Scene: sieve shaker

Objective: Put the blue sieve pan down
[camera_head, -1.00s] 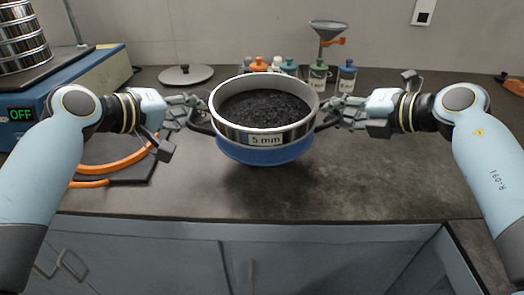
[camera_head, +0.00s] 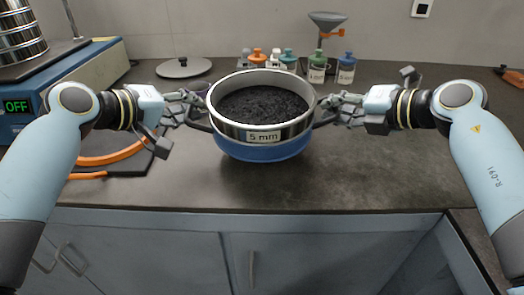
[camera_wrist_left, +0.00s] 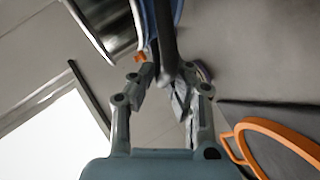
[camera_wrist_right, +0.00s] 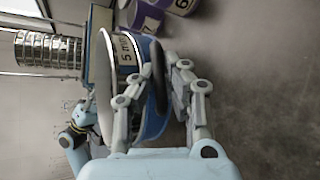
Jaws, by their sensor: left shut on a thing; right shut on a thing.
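The blue sieve pan (camera_head: 264,151) is at the middle of the head view, under a steel sieve labelled "5 mm" (camera_head: 264,135) that holds dark granules (camera_head: 262,103). The pan's blue side also shows in the right wrist view (camera_wrist_right: 153,122). My left gripper (camera_head: 192,108) is shut on the dark handle at the pan's left. My right gripper (camera_head: 337,108) is shut on the handle at its right. The pan is level; whether its underside touches the bench is unclear.
The dark bench (camera_head: 330,185) is clear in front and to the right. A blue shaker base (camera_head: 75,85) reading OFF stands left, with an orange ring (camera_head: 115,157) near it. A lid (camera_head: 184,68), several bottles (camera_head: 345,68) and a funnel (camera_head: 327,20) stand behind.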

